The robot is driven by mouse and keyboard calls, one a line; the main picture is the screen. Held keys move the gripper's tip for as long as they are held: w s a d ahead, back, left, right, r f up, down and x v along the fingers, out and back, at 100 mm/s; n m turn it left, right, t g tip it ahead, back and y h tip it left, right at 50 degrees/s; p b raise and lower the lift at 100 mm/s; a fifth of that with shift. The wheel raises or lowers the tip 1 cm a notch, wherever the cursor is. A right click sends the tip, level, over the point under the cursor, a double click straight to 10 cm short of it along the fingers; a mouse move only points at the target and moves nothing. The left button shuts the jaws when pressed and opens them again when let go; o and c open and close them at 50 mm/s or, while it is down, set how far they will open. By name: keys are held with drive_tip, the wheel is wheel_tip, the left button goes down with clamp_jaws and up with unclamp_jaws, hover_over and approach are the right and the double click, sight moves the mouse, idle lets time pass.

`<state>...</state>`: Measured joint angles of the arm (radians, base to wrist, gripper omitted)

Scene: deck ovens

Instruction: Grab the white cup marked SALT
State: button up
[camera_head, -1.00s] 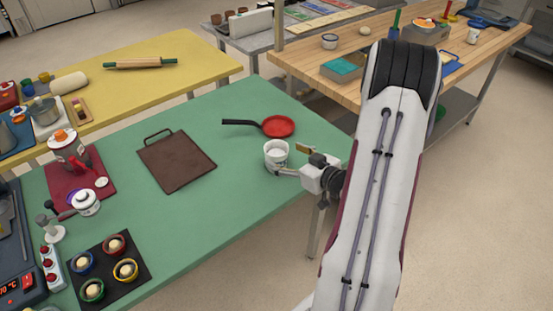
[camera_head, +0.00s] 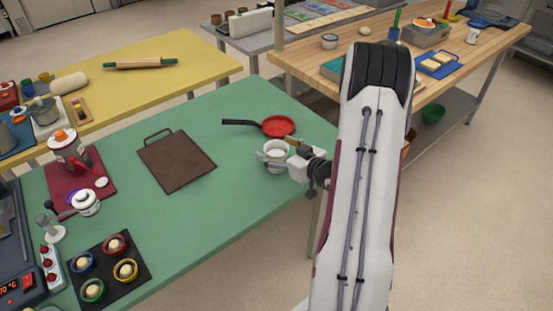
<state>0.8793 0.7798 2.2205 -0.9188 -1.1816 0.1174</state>
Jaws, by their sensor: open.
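The white cup (camera_head: 276,164) stands upright on the green table, near its right edge. Its SALT marking cannot be read in this frame. My gripper (camera_head: 266,157) is open and has reached the cup from the right. Its fingers show at the cup's upper part and rim, and they hide part of the cup. I cannot tell whether the fingers touch the cup or how they sit around it.
A red pan (camera_head: 278,126) with a black handle lies just behind the cup. A brown board (camera_head: 177,160) with a handle lies to the left. The green table (camera_head: 215,225) is bare in front of the cup and the board.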

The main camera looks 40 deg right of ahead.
drive_tip(key=shift+w, duration=0.15)
idle(0.3)
drive_tip(key=c, duration=1.3)
drive_tip(key=shift+r, duration=0.1)
wheel_tip(320, 180, up, 10)
idle(0.6)
